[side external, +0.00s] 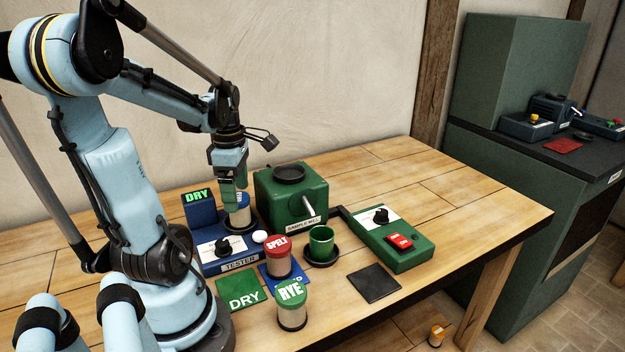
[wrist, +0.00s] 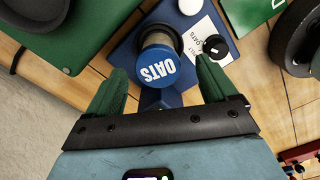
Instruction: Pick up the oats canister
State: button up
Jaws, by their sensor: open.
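The oats canister (wrist: 157,66) has a blue lid marked OATS in white and a pale body. It appears to stand upright on the blue tester (side external: 207,263), by the display reading DRY. In the side view the canister (side external: 240,215) is partly hidden behind my gripper (side external: 235,205). My gripper points down over it with green fingers. In the wrist view the fingers of my gripper (wrist: 160,76) are spread, one on each side of the lid, with gaps between. I cannot tell how far down the canister the fingertips reach.
A green sample mill (side external: 290,195) stands close right of the canister. A red-lidded spelt canister (side external: 277,260), a green-lidded rye canister (side external: 291,305) and a green cup (side external: 321,242) stand in front. A green control box (side external: 395,243) is further right. The table's right end is clear.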

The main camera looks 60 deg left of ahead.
aim_at(240, 209)
jog(key=shift+w+a+f, duration=0.1)
jog(key=shift+f, duration=2.75)
jog(key=c, duration=1.4)
jog(key=shift+r, duration=0.2)
